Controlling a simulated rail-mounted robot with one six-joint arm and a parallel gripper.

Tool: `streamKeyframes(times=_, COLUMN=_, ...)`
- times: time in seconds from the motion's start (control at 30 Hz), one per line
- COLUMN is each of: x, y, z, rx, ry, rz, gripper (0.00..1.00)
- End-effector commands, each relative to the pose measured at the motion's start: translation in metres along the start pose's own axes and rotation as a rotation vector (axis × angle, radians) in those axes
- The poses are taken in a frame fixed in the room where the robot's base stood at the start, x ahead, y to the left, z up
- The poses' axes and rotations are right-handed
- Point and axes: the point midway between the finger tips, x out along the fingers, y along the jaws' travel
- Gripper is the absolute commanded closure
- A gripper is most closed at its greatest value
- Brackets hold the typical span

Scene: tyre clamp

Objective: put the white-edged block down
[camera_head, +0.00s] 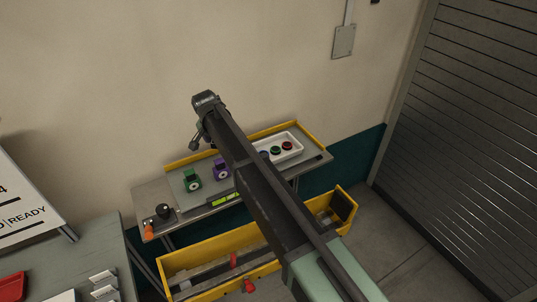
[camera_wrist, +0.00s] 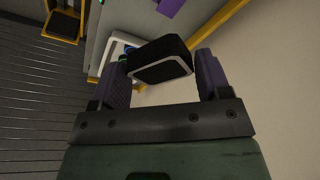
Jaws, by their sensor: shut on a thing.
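The white-edged block (camera_wrist: 160,62) is black with a thin white rim around its lower face in the wrist view. My gripper (camera_wrist: 163,75) is shut on it, with one purple-padded finger on each side. The block looks tilted between the fingers. In the head view my gripper (camera_head: 198,138) hangs at the end of my arm, above the back left part of the work table (camera_head: 152,190). The block cannot be made out in the head view.
A green clamp (camera_head: 191,180) and a purple clamp (camera_head: 221,168) stand on the table. A white tray (camera_head: 293,139) with several coloured round pieces is at the right. A yellow-sided trough (camera_head: 210,254) lies in front. A black knob (camera_head: 163,211) sits at the table's left end.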

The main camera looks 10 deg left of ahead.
Motion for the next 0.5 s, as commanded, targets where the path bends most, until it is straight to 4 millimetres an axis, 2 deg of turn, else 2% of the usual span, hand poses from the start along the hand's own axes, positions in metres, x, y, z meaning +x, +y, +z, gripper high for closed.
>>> streamKeyframes(times=0.03, x=-0.004, y=0.010, z=-0.019, rx=-0.070, ry=0.002, rz=-0.020, gripper=0.53)
streamKeyframes(times=0.1, x=-0.004, y=0.022, z=-0.041, rx=-0.200, ry=0.009, rz=-0.055, gripper=0.53)
streamKeyframes(times=0.2, x=-0.003, y=0.034, z=-0.062, rx=-0.347, ry=0.024, rz=-0.092, gripper=0.53)
streamKeyframes(times=0.33, x=-0.002, y=0.040, z=-0.073, rx=-0.438, ry=0.038, rz=-0.113, gripper=0.53)
streamKeyframes(times=0.5, x=0.006, y=0.041, z=-0.072, rx=-0.451, ry=0.040, rz=-0.115, gripper=0.53)
